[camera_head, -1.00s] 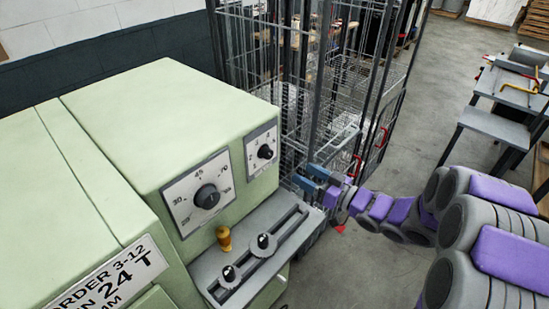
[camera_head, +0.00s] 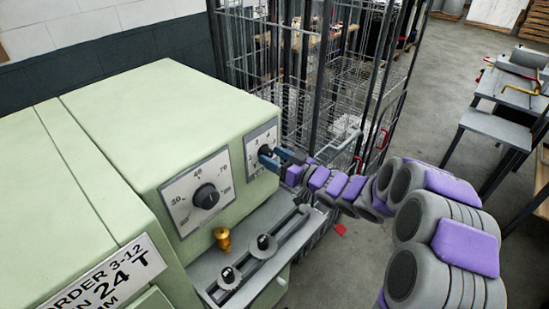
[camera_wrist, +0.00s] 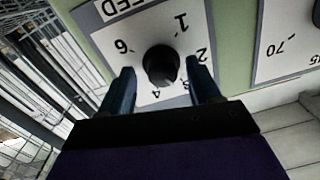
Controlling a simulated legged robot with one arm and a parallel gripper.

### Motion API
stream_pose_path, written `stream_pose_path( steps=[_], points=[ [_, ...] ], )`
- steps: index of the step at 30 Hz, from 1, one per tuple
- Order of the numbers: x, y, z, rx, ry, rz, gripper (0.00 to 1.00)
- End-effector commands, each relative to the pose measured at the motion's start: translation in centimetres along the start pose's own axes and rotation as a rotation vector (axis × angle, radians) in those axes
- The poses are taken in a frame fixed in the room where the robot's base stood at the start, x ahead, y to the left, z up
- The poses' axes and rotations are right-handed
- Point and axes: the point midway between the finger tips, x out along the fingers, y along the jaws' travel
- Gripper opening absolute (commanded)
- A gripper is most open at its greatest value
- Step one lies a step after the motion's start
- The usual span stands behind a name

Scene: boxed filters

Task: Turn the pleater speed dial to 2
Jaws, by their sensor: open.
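The speed dial is a black knob (camera_wrist: 161,65) on a small white panel (camera_wrist: 105,40) lettered "...EED" and numbered around the knob; the wrist view shows it upside down. The 2 is near the right finger and the 6 near the left one. I cannot tell which number the knob points at. My gripper (camera_wrist: 161,72) is open, with one blue finger on each side of the knob and small gaps visible. In the head view my gripper (camera_head: 276,156) is at the small panel (camera_head: 252,163) on the green machine (camera_head: 150,120), partly hiding the knob.
A larger dial (camera_head: 206,196) is on the panel to the left. Below it are a brass knob (camera_head: 222,238) and a grey slotted ledge (camera_head: 285,240) with two black knobs. A wire cage (camera_head: 335,90) stands behind my arm.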

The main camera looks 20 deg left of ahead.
Motion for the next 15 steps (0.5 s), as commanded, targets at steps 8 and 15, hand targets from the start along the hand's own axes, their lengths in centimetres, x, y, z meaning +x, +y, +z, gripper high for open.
stream_pose_path(
  steps=[8, 15],
  points=[
    [0.17, -0.07, 0.04, 0.000, -0.001, 0.000, 0.58],
    [0.12, -0.05, 0.02, 0.000, -0.001, 0.000, 0.35]
  ],
)
